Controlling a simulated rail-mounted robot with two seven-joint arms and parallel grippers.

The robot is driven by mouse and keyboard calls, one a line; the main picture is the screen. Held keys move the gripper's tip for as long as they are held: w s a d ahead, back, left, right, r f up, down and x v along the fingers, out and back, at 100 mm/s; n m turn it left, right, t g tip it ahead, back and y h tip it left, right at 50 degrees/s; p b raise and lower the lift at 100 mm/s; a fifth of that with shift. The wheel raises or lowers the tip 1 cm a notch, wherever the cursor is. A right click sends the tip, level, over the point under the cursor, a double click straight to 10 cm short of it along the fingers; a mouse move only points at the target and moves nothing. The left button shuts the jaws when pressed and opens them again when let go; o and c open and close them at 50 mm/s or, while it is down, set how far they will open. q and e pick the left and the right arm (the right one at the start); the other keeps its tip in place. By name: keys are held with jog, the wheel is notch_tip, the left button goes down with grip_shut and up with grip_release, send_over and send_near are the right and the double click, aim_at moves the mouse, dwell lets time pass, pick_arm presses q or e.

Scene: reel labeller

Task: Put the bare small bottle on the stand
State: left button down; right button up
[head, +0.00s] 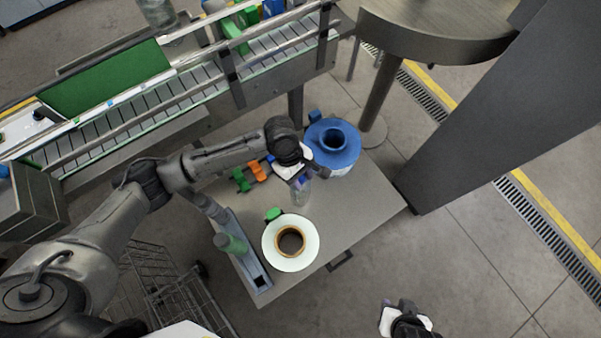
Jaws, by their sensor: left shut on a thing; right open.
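My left gripper (299,179) is shut on a small clear bottle (301,194), which hangs below the fingers over the grey table. I see no label on the bottle; its upper part is hidden by the gripper, and I cannot tell whether its base touches the table. A long blue-grey stand (252,265) lies along the table's left edge, with a dark square opening near its front end. A green cylindrical object (231,243) is on it. My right gripper (404,312) is open and empty over the floor at the bottom, away from the table.
A white label reel (305,253) lies between the bottle and the table's front edge. A blue reel (334,160) stands behind the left gripper. Orange (258,171) and green (240,180) pieces lie left of it. A roller conveyor (190,95) runs behind. The table's right side (365,205) is clear.

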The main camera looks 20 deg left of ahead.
pick_arm(q)
jog(key=c, duration=0.8)
grip_release()
jog(key=shift+f, duration=0.1)
jog(key=v, duration=1.2)
jog(key=shift+w+p, duration=0.1)
jog(key=shift+p, duration=0.3)
